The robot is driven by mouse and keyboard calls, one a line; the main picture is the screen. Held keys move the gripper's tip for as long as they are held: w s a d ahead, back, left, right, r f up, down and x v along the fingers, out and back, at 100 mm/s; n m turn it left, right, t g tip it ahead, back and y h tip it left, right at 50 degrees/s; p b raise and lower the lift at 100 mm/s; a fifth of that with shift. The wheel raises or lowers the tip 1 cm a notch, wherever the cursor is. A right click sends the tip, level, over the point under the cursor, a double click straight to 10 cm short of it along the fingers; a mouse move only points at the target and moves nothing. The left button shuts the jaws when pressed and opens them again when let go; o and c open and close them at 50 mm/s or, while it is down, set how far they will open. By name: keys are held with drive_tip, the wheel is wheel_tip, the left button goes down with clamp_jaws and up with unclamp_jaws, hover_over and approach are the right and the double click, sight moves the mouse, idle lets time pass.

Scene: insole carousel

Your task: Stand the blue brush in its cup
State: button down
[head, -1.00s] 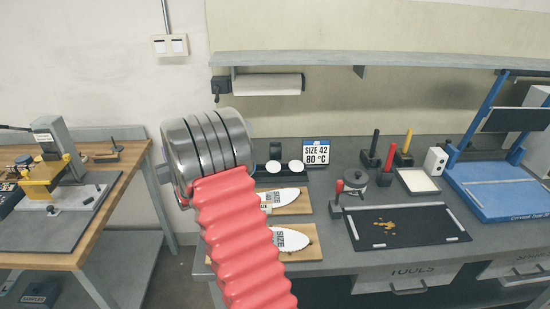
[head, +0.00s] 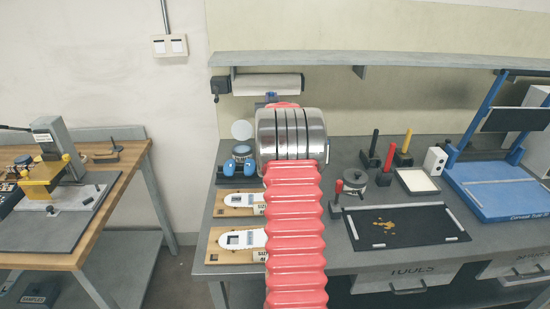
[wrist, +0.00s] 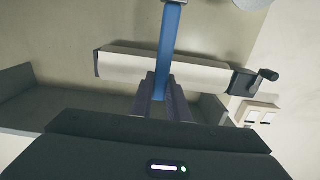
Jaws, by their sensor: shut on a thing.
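The blue brush shows in the wrist view as a long, flat blue handle (wrist: 172,35) running up out of the frame. My gripper (wrist: 163,88) is shut on its lower part, with one dark finger on each side. The brush's far end is out of view. I cannot make out the brush's cup; my arm covers part of the bench. Black, red (head: 389,158) and yellow (head: 405,148) handles stand upright in dark holders on the bench.
A paper roll (head: 267,84) hangs on the wall under a shelf (head: 430,62). Two boards with white insoles (head: 243,239) lie left of my arm. A round pot (head: 355,180), black mat (head: 400,240) and blue frame machine (head: 500,185) stand right.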

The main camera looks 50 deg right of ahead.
drive_tip(key=shift+s+d+f, duration=0.5)
drive_tip(key=shift+d+f, duration=0.05)
drive_tip(key=shift+f, duration=0.15)
drive_tip(key=shift+f, duration=3.1)
drive_tip(key=shift+f, duration=1.9)
drive_tip(key=c, duration=1.7)
unclamp_jaws()
drive_tip(key=shift+f, duration=0.1)
